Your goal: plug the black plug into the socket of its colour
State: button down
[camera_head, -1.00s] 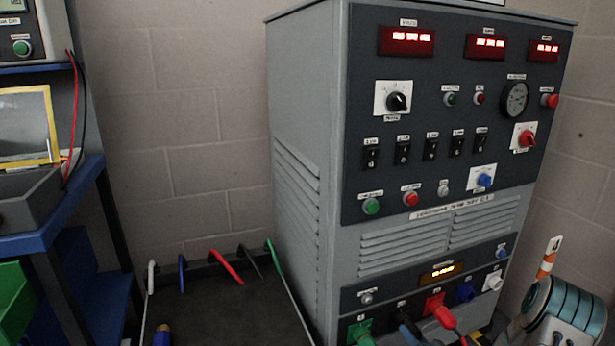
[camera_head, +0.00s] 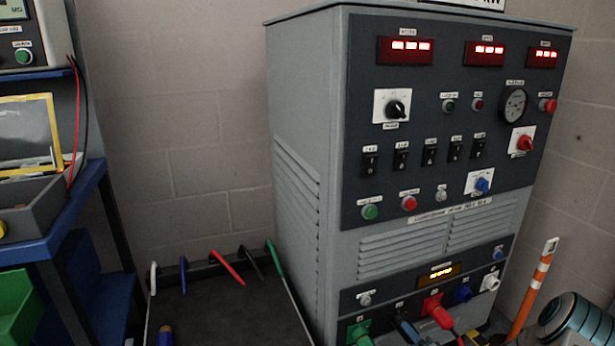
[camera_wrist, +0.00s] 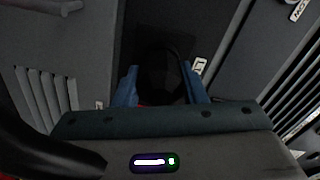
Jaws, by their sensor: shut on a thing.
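My gripper (camera_wrist: 160,88) shows in the wrist view as two blue fingers, shut on the black plug (camera_wrist: 161,72), a dark rounded body between them. Behind the plug is a black square plate (camera_wrist: 186,42), which looks like the black socket. The plug is lined up with this plate, but it is too dark to tell whether it is seated or how deep. In the head view the black plug and socket area (camera_head: 406,329) is at the bottom edge, between the green and red sockets, partly cut off.
A green plug (camera_head: 361,333) and a red plug (camera_head: 441,316) sit at their sockets on either side. The blue socket (camera_head: 463,293) and white socket (camera_head: 491,282) are farther right. An orange-and-white post (camera_head: 532,290) stands at right. A cable rack (camera_head: 225,310) stands left of the cabinet.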

jog(key=shift+w+a+r, duration=0.15)
jog(key=shift+w+r, duration=0.25)
jog(key=shift+w, duration=0.05)
jog(key=c, duration=0.8)
grip_release()
jog(key=shift+v, duration=0.75)
jog(key=v, duration=0.3)
jog(key=shift+s+f, duration=0.1)
jog(key=shift+f, duration=0.2)
jog(key=shift+s, duration=0.3)
